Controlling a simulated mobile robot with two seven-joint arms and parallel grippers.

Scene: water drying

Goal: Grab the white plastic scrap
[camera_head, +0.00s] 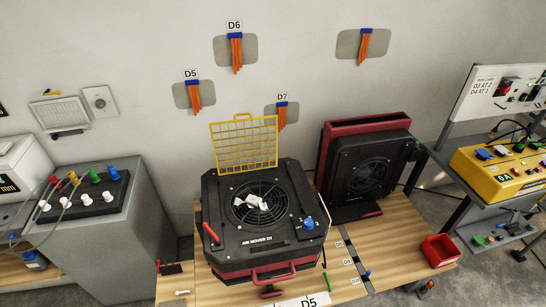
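The white plastic scrap (250,203) lies over the round fan grille (258,215) on top of the black and dark red air mover (228,248), which is marked D3. It looks like a crumpled white piece with an uneven outline. I cannot tell whether it rests on the grille bars or sits partly between them. A yellow mesh guard (244,146) stands raised behind the grille. Neither of my grippers shows in the head view.
A second air mover (365,165) stands upright at right on the wooden table. A red bin (439,251) sits at the table's right edge. A blue knob (308,223) and a red lever (212,233) flank the grille. A grey cabinet (110,240) stands left.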

